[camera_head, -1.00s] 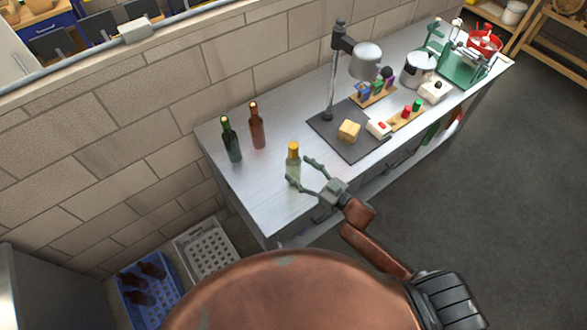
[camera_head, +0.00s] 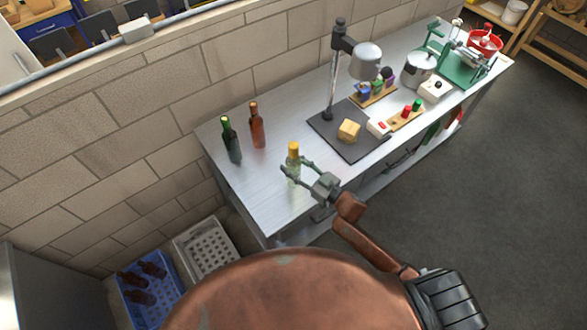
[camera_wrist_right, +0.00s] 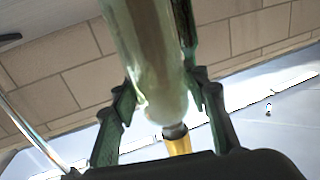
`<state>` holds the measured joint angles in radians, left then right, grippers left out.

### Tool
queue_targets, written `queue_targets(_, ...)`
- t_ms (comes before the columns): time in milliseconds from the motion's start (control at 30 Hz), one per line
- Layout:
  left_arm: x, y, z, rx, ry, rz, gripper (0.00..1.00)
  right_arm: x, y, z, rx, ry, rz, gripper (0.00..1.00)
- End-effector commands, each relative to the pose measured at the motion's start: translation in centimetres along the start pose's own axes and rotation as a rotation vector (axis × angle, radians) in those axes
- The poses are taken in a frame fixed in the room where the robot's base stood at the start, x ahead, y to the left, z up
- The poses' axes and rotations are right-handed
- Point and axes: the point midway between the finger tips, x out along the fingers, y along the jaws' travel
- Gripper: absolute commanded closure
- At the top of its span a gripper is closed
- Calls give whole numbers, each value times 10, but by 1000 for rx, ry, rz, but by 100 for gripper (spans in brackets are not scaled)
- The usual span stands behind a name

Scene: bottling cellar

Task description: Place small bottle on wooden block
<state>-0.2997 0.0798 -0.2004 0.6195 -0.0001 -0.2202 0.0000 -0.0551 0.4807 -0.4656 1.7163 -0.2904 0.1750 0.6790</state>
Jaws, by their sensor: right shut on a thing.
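The small bottle (camera_head: 293,172), pale clear-green with a yellow cap, stands upright near the front left part of the metal table. My right gripper (camera_head: 294,170) is shut on it, with a finger on each side. In the right wrist view the bottle (camera_wrist_right: 150,60) fills the space between the fingers (camera_wrist_right: 160,100), its yellow cap toward the bottom of the picture. The wooden block (camera_head: 349,130), small and light tan, sits on a dark mat under the lamp-like stand, to the right of and behind the bottle. My left gripper is not in view.
A green bottle (camera_head: 231,142) and a brown bottle (camera_head: 257,128) stand at the table's left end. A stand with a grey head (camera_head: 365,62) rises behind the block. A white box with a red button (camera_head: 379,127) is right of the block. The dark mat (camera_head: 332,143) has bare room.

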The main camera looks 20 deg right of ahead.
Motion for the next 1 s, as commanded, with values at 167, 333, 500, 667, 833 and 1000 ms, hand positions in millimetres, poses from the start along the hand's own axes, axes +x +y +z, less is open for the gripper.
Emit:
queue_targets(167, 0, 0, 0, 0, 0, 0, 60, 0, 0, 0, 0, -1, 0, 83)
queue_targets(333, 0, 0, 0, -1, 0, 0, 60, 0, 0, 0, 0, -1, 0, 95)
queue_targets(500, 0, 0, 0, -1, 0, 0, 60, 0, 0, 0, 0, -1, 0, 100)
queue_targets(667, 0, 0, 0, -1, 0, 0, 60, 0, 0, -2, -2, 4, -2, 100)
queue_targets(833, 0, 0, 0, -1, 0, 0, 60, 0, 0, -4, -2, 5, -2, 100)
queue_targets(1000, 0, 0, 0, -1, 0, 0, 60, 0, 0, -14, -4, 5, -2, 100)
